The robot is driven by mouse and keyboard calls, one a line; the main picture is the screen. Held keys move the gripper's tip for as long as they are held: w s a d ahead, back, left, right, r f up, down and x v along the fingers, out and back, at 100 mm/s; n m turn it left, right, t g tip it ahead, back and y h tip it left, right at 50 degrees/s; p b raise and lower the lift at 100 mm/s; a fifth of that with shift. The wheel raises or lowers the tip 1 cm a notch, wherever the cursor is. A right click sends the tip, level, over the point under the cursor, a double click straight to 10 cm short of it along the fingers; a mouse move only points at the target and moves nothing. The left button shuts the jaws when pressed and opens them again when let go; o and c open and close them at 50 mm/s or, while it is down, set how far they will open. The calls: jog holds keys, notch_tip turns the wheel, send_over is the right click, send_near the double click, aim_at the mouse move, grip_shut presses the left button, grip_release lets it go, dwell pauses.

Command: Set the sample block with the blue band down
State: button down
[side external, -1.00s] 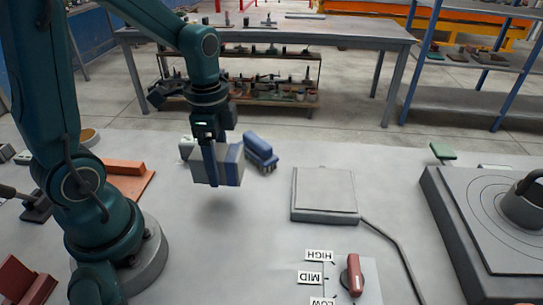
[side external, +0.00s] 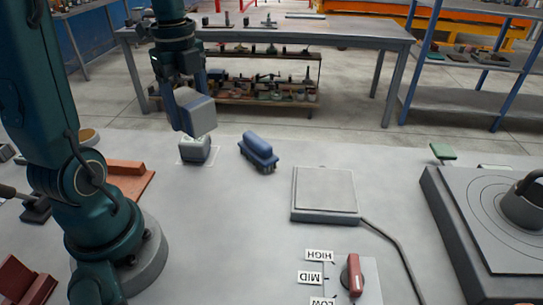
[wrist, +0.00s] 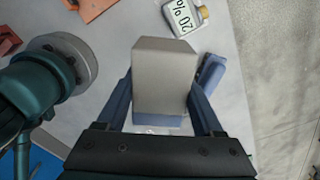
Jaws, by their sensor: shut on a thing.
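The sample block (side external: 195,111) is a grey block with a blue band. In the wrist view the block (wrist: 163,75) fills the middle, its grey end up in the picture and the blue band (wrist: 155,121) near the palm. My gripper (side external: 184,120) is shut on it, with one finger on each side in the wrist view (wrist: 163,98). The block is tilted and held above the grey bench top. In the side view it appears above a small pale container (side external: 195,149), partly covering it. The height between them is hard to judge.
A blue brush-like object (side external: 258,151) lies right of the container. A bottle labelled 20% (wrist: 182,17) shows in the wrist view. A flat grey plate (side external: 325,190) and a red-handled dial (side external: 354,275) stand farther right. Bare bench lies between.

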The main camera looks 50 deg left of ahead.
jog(key=w+d+r+m, duration=0.2)
jog(key=w+m, duration=0.5)
jog(key=m, duration=0.4)
send_over(310, 186)
notch_tip(310, 186, down, 8)
jog(key=shift+s+f, duration=0.1)
jog(key=shift+f, duration=2.1)
jog(key=shift+f, duration=0.1)
jog(key=shift+c, duration=0.2)
grip_release()
